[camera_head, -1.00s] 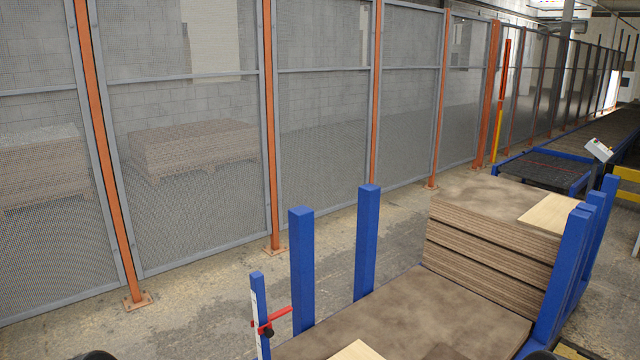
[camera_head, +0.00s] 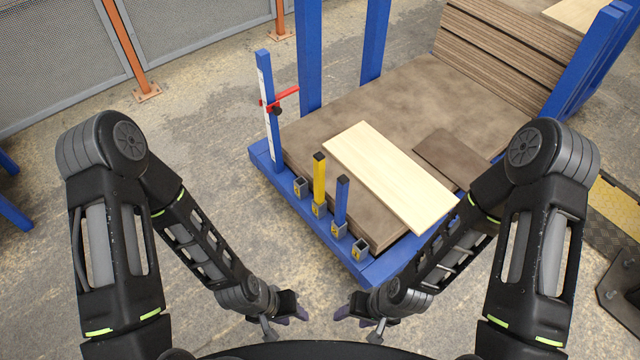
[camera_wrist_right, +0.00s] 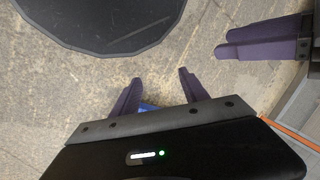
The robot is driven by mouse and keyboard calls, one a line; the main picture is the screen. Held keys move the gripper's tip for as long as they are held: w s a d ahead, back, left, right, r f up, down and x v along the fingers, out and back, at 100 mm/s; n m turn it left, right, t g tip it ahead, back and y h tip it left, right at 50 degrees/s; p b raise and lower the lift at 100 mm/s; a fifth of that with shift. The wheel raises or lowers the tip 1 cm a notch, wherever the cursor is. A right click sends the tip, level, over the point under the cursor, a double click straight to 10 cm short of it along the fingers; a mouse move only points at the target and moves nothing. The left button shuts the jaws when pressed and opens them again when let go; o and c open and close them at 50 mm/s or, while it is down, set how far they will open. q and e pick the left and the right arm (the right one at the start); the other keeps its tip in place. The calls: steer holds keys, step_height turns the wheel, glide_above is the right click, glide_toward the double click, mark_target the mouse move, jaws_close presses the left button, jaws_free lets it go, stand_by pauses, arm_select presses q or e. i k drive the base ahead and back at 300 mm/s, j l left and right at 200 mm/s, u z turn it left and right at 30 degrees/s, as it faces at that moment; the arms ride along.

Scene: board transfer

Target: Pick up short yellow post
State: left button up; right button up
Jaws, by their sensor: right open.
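The short yellow post (camera_head: 319,184) has a black top and stands upright in a socket on the near edge of the blue cart (camera_head: 385,262). A short blue post (camera_head: 342,202) stands in the socket to its right. My left gripper (camera_head: 293,308) and my right gripper (camera_head: 350,314) hang in front of the cart, below the yellow post in the picture and apart from it. In the right wrist view my right gripper (camera_wrist_right: 158,92) is open and empty. My left gripper (camera_wrist_right: 258,40) shows there side-on, so its opening is unclear. The yellow post is not seen there.
Empty sockets (camera_head: 300,188) flank the posts. A light plank (camera_head: 385,172) lies on brown boards (camera_head: 440,105). A taller blue post (camera_head: 268,110) with a red clamp (camera_head: 279,100) stands at the cart's left corner. The floor (camera_head: 215,140) left of the cart is clear.

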mark_target(319, 159)
steer(key=i+j, duration=0.15)
steer(key=j, duration=0.2)
steer(key=i+j, duration=0.15)
steer(key=j, duration=0.2)
steer(key=i+j, duration=0.35)
steer(key=j, duration=0.3)
steer(key=z, duration=1.5)
steer(key=i+z, duration=0.2)
steer(key=i, duration=0.3)
